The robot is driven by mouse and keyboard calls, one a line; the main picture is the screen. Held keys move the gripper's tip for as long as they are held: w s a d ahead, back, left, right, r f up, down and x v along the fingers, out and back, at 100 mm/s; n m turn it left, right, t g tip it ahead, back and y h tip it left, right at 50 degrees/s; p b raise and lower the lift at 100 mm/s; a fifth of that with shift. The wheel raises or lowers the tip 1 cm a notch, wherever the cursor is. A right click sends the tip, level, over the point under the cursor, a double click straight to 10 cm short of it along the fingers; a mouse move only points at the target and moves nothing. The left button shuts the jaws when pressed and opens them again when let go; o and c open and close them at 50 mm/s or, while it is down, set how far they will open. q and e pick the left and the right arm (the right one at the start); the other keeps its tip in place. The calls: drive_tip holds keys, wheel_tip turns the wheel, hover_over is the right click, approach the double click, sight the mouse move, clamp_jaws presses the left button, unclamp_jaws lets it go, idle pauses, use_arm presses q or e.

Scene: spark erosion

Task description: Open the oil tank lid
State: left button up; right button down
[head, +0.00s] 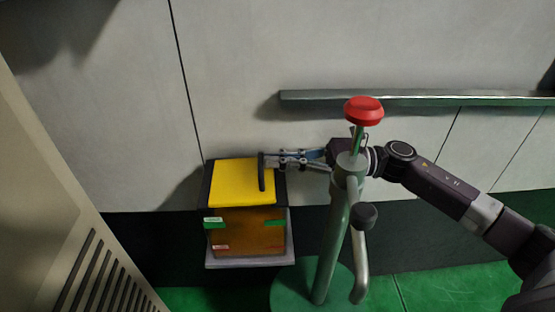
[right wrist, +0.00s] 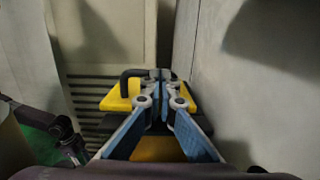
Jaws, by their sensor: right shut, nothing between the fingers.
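The oil tank (head: 250,233) is an orange-brown box with green labels, standing low by the wall. Its yellow lid (head: 238,188) lies flat on top and looks closed. A black bar handle (head: 262,172) stands on the lid's right part. My right gripper (head: 277,158) reaches in from the right at the handle's far end, with its fingers shut and empty. In the right wrist view, the shut fingertips (right wrist: 159,76) overlap the handle (right wrist: 131,76) and the yellow lid (right wrist: 118,101). Whether they touch the handle I cannot tell. My left gripper is in neither view.
A green post with a red knob (head: 364,110) and a grey lever (head: 360,262) stands right of the tank, in front of my right wrist. A metal rail (head: 430,98) runs along the wall behind. A beige vented cabinet (head: 50,215) stands at the left.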

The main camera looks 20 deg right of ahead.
drive_tip(key=shift+w+a+r, duration=0.1)
drive_tip(key=shift+a+r, duration=0.15)
drive_tip(key=shift+r, duration=0.45)
drive_tip(key=shift+a+r, duration=0.15)
drive_tip(key=shift+r, duration=0.15)
drive_tip(key=r, duration=0.1)
drive_tip(key=a+r, duration=0.1)
drive_tip(key=r, duration=0.1)
drive_tip(key=shift+w+a, duration=0.25)
drive_tip(key=shift+a, duration=0.15)
drive_tip(key=shift+w+a+r, duration=0.1)
drive_tip(key=shift+a+r, duration=0.1)
drive_tip(key=shift+w+a+r, duration=0.1)
drive_tip(key=shift+a+r, duration=0.25)
use_arm(q)
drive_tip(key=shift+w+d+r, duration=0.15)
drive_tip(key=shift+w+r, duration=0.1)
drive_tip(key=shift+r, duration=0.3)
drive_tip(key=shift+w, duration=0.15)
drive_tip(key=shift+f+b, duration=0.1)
drive_tip(key=shift+b, duration=0.2)
